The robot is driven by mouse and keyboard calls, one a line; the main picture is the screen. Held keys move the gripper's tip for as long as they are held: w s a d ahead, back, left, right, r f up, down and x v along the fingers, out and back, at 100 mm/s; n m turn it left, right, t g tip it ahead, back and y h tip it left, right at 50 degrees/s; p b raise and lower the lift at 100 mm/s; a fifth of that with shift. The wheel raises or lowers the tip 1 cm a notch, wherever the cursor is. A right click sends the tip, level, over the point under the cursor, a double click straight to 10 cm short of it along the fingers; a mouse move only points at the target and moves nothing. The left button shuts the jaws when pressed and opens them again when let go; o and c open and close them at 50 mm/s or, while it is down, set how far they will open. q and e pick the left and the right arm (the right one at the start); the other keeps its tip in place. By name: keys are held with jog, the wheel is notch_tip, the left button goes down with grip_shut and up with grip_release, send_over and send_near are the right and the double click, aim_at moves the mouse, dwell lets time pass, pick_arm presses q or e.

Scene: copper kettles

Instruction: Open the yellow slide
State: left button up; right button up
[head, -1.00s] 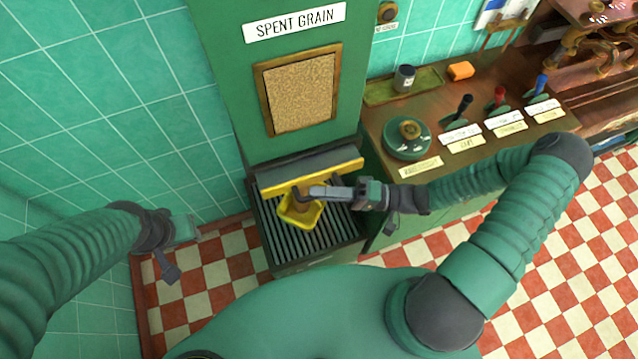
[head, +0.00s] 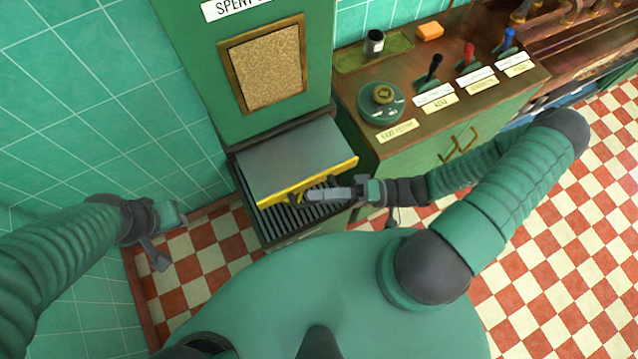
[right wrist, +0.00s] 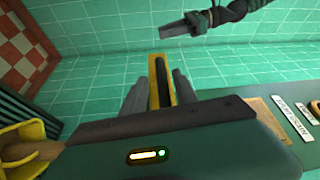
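The yellow slide (head: 329,173) is a grey plate with a yellow front edge, standing out from the green spent grain cabinet (head: 190,60) above a dark slatted grate. My right gripper (head: 312,194) is at its front edge. My left gripper (head: 165,238) is open and empty at the left, over the floor and apart from the slide.
A counter stands right of the cabinet, with a round green dial (head: 381,104), several coloured levers, a dark cup (head: 374,43) and an orange block (head: 430,32). A yellow container (right wrist: 30,130) shows in the right wrist view. The checkered floor at the right is clear.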

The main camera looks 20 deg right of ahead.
dwell(0.3)
jog(key=shift+s+d, duration=0.1)
jog(key=shift+d, duration=0.25)
jog(key=b+v, duration=0.3)
jog(key=v, duration=1.3)
jog(key=shift+b, duration=0.4)
jog(key=shift+d+f, duration=0.1)
jog(key=shift+f, duration=0.05)
